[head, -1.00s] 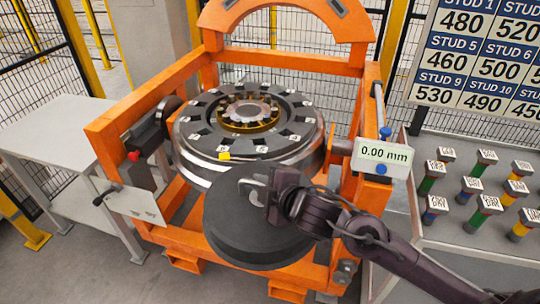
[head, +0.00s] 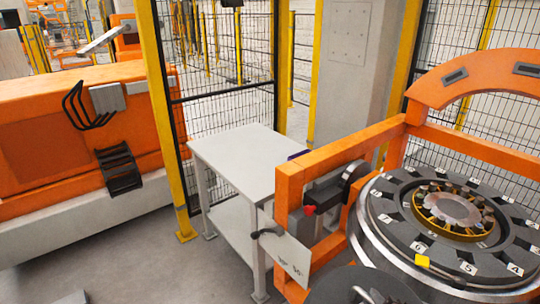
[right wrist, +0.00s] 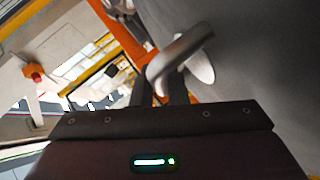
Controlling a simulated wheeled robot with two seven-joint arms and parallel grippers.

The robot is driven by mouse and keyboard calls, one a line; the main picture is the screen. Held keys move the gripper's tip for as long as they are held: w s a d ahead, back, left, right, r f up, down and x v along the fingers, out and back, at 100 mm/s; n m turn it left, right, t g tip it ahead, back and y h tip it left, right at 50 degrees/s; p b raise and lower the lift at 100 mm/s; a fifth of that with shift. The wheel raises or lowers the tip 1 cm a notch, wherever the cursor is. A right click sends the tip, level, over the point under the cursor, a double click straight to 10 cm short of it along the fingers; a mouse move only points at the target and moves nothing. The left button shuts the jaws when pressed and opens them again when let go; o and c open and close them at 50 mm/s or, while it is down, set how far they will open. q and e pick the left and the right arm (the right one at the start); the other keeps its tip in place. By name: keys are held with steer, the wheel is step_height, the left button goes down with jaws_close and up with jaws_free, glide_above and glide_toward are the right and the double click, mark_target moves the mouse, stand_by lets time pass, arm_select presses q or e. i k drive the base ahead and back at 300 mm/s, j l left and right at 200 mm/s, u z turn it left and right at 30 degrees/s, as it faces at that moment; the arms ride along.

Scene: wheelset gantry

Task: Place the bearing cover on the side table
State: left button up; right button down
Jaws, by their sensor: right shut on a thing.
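The bearing cover (head: 335,286) is a dark grey disc, cut off by the bottom edge of the head view. My right gripper (head: 370,297) shows only in part there, over the cover. In the right wrist view its fingers are shut on the cover's curved handle (right wrist: 182,55), and the cover's flat face (right wrist: 265,60) fills the right side. The cover is held in front of the wheelset, apart from the table. My left gripper is not in view.
The orange gantry frame (head: 290,190) stands between the table and the wheelset (head: 400,255). A white plate (head: 285,250) with a dark lever sticks out at its front corner. A mesh fence (head: 225,100) and yellow post stand behind the table.

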mark_target(248, 158)
steer(key=i+j+u, duration=0.3)
steer(key=i, duration=0.25)
steer(key=i+j+u, duration=0.35)
steer(key=i, duration=0.25)
steer(key=i+u, duration=0.3)
steer(key=i, duration=0.25)
steer(key=i+j+z, duration=0.1)
steer(key=i+z, duration=0.35)
steer(key=i+j+z, duration=0.7)
steer(key=i+z, duration=0.15)
steer(key=i+j+z, duration=0.4)
steer(key=j, duration=0.15)
steer(key=k+l, duration=0.05)
